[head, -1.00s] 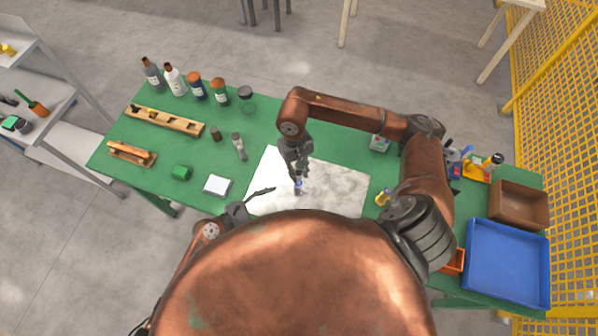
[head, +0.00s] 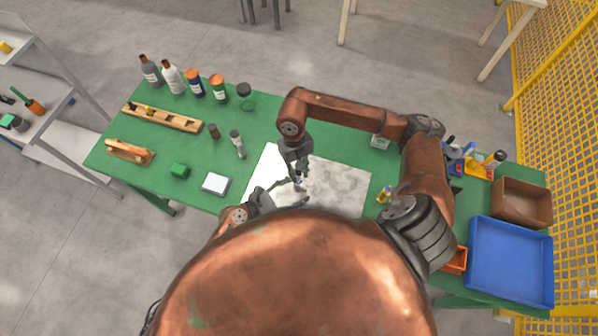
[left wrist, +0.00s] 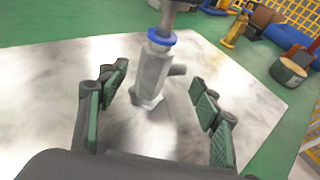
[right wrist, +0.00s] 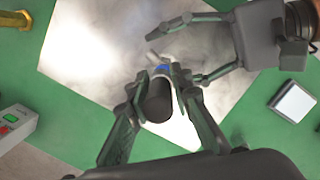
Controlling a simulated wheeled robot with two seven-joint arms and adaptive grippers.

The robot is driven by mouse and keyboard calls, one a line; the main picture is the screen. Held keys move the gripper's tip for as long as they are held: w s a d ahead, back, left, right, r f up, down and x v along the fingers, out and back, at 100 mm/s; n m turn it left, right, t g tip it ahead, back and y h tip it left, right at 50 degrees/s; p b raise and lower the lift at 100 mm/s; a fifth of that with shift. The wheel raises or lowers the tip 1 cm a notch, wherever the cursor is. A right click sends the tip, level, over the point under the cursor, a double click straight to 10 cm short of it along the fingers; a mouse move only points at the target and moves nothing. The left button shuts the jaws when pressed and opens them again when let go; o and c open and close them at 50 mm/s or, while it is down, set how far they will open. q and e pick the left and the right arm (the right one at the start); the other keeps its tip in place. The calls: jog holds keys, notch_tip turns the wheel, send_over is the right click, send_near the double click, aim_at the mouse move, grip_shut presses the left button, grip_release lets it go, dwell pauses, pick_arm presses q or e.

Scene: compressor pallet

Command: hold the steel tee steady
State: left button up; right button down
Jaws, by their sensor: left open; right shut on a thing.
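The steel tee (left wrist: 152,75) stands upright on the pale marbled sheet, its side branch pointing right in the left wrist view. A blue ring (left wrist: 161,38) is at its top. My left gripper (left wrist: 160,90) is open, with one finger on each side of the tee and visible gaps. My right gripper (right wrist: 158,80) is shut on a dark cylindrical piece (right wrist: 157,100) above the tee. The piece's grey lower end (left wrist: 172,14) meets the blue ring; whether it is inside cannot be told. In the head view the tee is small and partly hidden by my right gripper (head: 300,178).
The marbled sheet (head: 340,188) lies on the green table (head: 265,125). Bottles and jars (head: 195,83) and a wooden rack (head: 162,118) stand at the left. A blue tray (head: 510,262) and a brown bin (head: 522,203) are at the right.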

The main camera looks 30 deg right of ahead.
pick_arm(q)
jog(key=shift+d+f, duration=0.15)
jog(key=shift+d, duration=0.3)
jog(key=shift+c, duration=0.4)
jog(key=c, duration=1.2)
jog(key=shift+c, duration=0.2)
